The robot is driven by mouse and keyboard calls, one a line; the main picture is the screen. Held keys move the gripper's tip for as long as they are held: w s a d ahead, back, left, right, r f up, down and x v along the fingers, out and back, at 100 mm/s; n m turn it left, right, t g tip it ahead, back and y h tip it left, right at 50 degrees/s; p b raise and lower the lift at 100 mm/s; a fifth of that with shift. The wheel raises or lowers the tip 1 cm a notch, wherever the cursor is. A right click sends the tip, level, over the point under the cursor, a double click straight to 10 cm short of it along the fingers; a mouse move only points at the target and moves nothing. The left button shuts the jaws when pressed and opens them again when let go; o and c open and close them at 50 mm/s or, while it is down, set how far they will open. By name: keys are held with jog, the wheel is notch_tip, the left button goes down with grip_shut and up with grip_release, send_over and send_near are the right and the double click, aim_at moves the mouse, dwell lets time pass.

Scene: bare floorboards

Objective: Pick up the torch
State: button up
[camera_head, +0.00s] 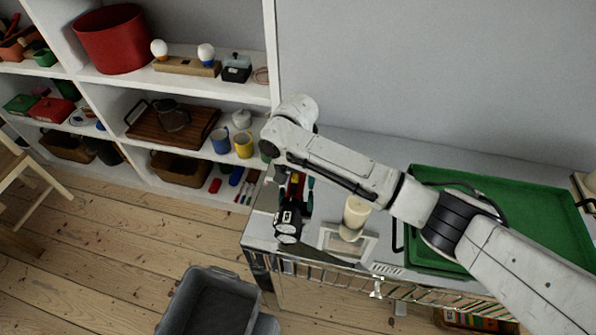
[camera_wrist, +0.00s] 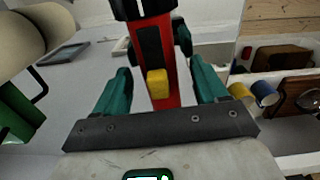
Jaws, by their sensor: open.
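The torch (camera_wrist: 145,60) has a red body, a black panel, a yellow switch and a black head. In the wrist view it runs from the top middle down between the fingers of my gripper (camera_wrist: 163,82). My gripper is open, with one teal finger on each side of the torch; I cannot tell whether either touches it. The torch's lower end is hidden behind the dark gripper bar. In the head view a small part of the red torch (camera_head: 295,186) shows below my arm, with a teal finger beside it.
A large green tray (camera_head: 550,215) lies farther right. Shelves with a yellow mug (camera_head: 243,145) are at left. A grey bin (camera_head: 208,303) stands on the floor.

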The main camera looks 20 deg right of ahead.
jog(key=c, duration=1.3)
jog(key=shift+r, duration=0.2)
jog(key=shift+c, duration=0.2)
jog(key=shift+r, duration=0.25)
notch_tip(320, 180, up, 2)
jog(key=shift+r, duration=0.1)
jog(key=s+r+p, duration=0.5)
jog(key=s+r, duration=0.5)
jog(key=s, duration=0.4)
